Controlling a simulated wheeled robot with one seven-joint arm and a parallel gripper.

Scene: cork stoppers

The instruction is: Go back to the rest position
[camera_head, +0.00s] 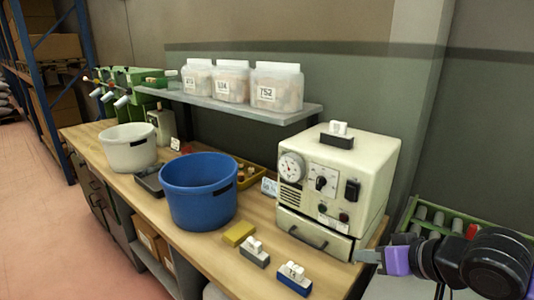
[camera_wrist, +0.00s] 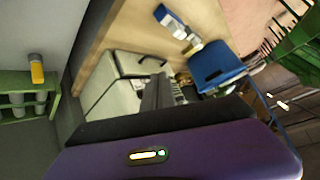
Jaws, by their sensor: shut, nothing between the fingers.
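My gripper (camera_head: 366,256) shows at the lower right of the head view, just right of the cream machine's lower front corner. Its fingers are shut and hold nothing. In the wrist view the dark fingers (camera_wrist: 158,92) point toward the bench, with the machine behind them and my purple housing filling the bottom. The cream machine (camera_head: 372,165) with a dial and knobs stands at the right end of the bench. Its drawer (camera_head: 312,236) looks closed. I cannot tell from the head view whether the gripper touches the machine or is only in front of it.
A blue bucket (camera_head: 190,203) and a white bucket (camera_head: 128,152) stand on the wooden bench (camera_head: 222,270). Labelled stamps (camera_head: 293,281) and a yellow block (camera_head: 238,233) lie in front. A shelf (camera_head: 215,103) holds three jars. A green rack (camera_head: 440,215) stands behind my arm.

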